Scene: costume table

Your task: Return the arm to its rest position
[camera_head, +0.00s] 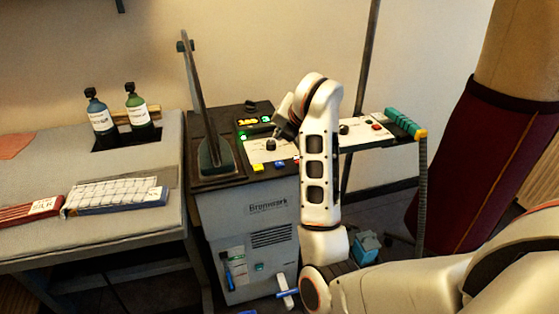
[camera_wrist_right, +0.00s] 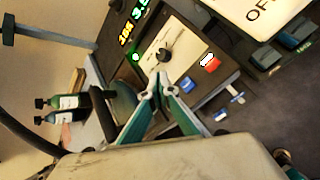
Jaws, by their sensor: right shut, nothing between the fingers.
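My right arm comes in from the lower right in the head view and bends up beside the grey machine (camera_head: 275,215). My right gripper (camera_head: 285,128) is over the machine's top panel, mostly hidden behind my own wrist. In the right wrist view my right gripper (camera_wrist_right: 162,88) shows two teal fingers, shut and empty, with the tips together. The tips appear just below the black knob (camera_wrist_right: 163,55) on the pale control plate; I cannot tell whether they touch anything. The knob also shows in the head view (camera_head: 270,144). My left gripper is not in view.
A lit display (camera_head: 254,121) and yellow button (camera_head: 258,167) sit on the machine. An upright dark lever (camera_head: 197,95) stands left of the panel. Two bottles (camera_head: 138,106) and wrapped bundles (camera_head: 117,195) are on the left table. A maroon-covered form (camera_head: 485,160) stands right.

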